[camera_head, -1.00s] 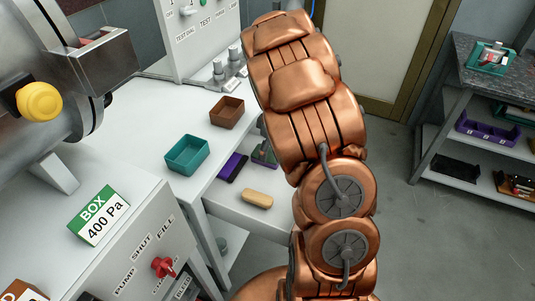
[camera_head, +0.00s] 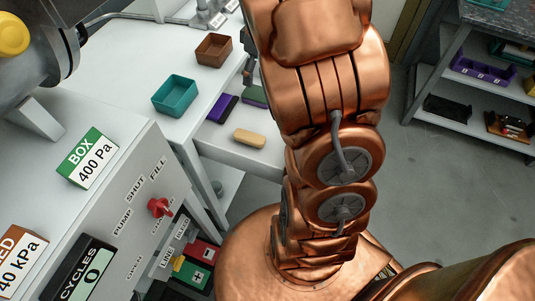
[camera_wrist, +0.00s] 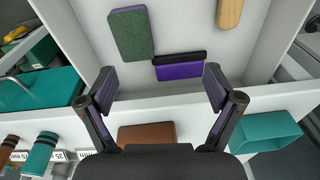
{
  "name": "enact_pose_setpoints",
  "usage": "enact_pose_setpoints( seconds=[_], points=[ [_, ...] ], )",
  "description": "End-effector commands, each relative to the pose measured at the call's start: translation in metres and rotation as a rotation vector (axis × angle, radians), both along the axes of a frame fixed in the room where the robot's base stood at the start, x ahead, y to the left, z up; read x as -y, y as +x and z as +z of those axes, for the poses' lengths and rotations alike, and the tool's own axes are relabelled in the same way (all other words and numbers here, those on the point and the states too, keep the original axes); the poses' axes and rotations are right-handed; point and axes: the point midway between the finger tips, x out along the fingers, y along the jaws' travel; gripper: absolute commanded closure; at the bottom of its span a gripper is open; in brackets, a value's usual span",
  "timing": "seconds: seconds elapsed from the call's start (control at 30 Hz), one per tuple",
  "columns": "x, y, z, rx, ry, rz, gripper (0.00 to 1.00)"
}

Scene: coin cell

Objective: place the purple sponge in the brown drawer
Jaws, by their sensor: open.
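A purple sponge with a green top face (camera_wrist: 130,34) lies in an open white drawer (camera_wrist: 85,25) in the wrist view; in the head view part of it (camera_head: 255,95) shows beside my arm. A purple block with a black edge (camera_wrist: 180,68), eraser-like, lies near it; it also shows in the head view (camera_head: 221,107). The small brown open box (camera_head: 213,49), likely the brown drawer, stands on the white worktop and appears in the wrist view (camera_wrist: 147,135). My gripper (camera_wrist: 161,85) is open and empty, above the drawer's front part; my arm mostly hides it in the head view.
A tan block (camera_head: 249,138) lies in the white drawer. A teal open box (camera_head: 175,95) stands on the worktop near the brown one. A labelled control panel with a red knob (camera_head: 158,207) is at the lower left. Shelves (camera_head: 470,130) stand at the right.

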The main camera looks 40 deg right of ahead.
Motion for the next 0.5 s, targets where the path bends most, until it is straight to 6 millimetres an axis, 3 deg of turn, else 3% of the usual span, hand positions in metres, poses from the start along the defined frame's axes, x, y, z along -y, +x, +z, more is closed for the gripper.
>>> enact_pose_setpoints(
  seconds=[0.2,0.5],
  points=[
    [-0.063,-0.056,0.024,-0.070,0.014,-0.126,0.09],
    [-0.129,-0.146,0.040,-0.169,0.001,-0.280,0.09]
  ],
)
